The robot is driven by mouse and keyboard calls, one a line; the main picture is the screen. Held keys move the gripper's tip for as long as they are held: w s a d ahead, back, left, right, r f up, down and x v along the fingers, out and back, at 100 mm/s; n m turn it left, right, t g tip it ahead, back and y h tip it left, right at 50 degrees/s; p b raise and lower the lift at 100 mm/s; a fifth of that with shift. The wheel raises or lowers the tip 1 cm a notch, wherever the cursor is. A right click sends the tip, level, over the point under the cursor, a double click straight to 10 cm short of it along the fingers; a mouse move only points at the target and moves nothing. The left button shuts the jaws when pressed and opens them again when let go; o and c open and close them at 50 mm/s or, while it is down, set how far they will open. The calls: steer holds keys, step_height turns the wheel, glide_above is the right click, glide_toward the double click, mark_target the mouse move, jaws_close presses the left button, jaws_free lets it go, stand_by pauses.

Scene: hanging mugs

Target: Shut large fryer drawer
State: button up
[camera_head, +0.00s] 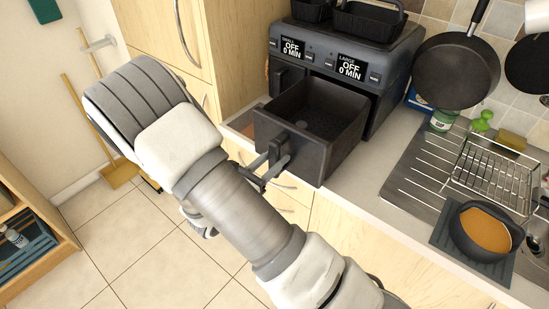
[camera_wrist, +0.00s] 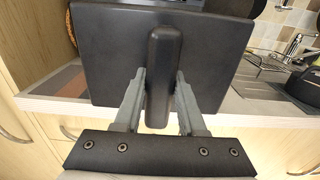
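The large fryer drawer (camera_head: 316,150) is a dark, open-topped basket. It is pulled well out of the front of the air fryer (camera_head: 377,51), below the panel marked LARGE. Its flat front (camera_wrist: 111,62) fills much of the wrist view, with an upright handle (camera_wrist: 163,62) in the middle. My gripper (camera_wrist: 161,75) has one finger on each side of this handle, with the fingertips close against it. It appears shut on the handle. In the head view my arm comes from below, and my gripper (camera_head: 277,163) is at the handle.
The drawer overhangs the counter's front edge (camera_head: 345,202). A dish rack (camera_head: 490,175) and a pot (camera_head: 482,232) stand at the right. Pans (camera_head: 455,70) hang on the tiled wall. A tall wooden cabinet (camera_head: 235,50) stands left of the fryer.

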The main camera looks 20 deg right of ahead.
jaws_close()
stand_by(1.0)
